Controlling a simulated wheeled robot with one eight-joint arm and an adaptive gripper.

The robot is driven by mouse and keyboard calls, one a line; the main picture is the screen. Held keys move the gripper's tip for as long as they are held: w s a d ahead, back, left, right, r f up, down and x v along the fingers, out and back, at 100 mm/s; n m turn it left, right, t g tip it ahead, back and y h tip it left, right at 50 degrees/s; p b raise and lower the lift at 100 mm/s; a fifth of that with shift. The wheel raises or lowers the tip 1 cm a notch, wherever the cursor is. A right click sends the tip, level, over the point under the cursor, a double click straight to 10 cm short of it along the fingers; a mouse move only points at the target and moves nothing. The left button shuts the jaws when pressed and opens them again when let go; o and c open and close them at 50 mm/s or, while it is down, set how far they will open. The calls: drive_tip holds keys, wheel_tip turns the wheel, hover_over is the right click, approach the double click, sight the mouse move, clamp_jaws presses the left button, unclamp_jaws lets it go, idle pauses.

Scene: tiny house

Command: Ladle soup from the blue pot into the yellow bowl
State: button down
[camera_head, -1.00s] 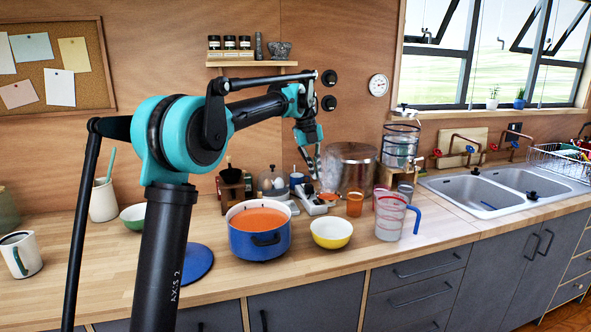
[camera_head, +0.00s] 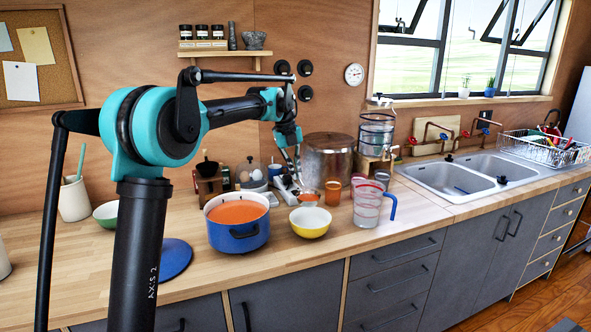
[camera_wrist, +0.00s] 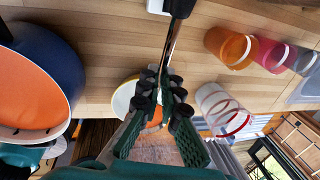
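The blue pot (camera_head: 237,237) holds orange soup and stands on the wooden counter; it also shows at the left of the wrist view (camera_wrist: 70,65). The yellow bowl (camera_head: 310,226) stands just right of it. In the wrist view the bowl (camera_wrist: 122,97) is partly hidden behind my gripper (camera_wrist: 165,82). My fingers are close together on a thin metal shaft with a dark end, seemingly the ladle (camera_wrist: 172,42). Orange shows behind the fingers; I cannot tell whether it lies in the ladle or the bowl. In the head view my gripper (camera_head: 292,150) is above the counter behind the bowl.
A clear measuring jug (camera_head: 367,206) with a blue handle stands right of the bowl. An orange cup (camera_head: 333,192) and a large metal pot (camera_head: 327,160) stand behind. A blue disc (camera_head: 173,260) lies left of the pot. The front counter strip is clear.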

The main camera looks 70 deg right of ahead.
drive_tip(key=s+a+r+m+t+h, duration=0.1)
drive_tip(key=s+a+r+t+h, duration=0.4)
drive_tip(key=s+a+t+h, duration=0.4)
drive_tip(key=shift+s+a+r+m+h, duration=0.3)
drive_tip(key=shift+s+a+m+h, duration=0.1)
drive_tip(key=shift+a+h, duration=1.4)
idle(1.0)
drive_tip(key=shift+d, duration=0.2)
idle(1.3)
drive_tip(key=shift+r, duration=2.5)
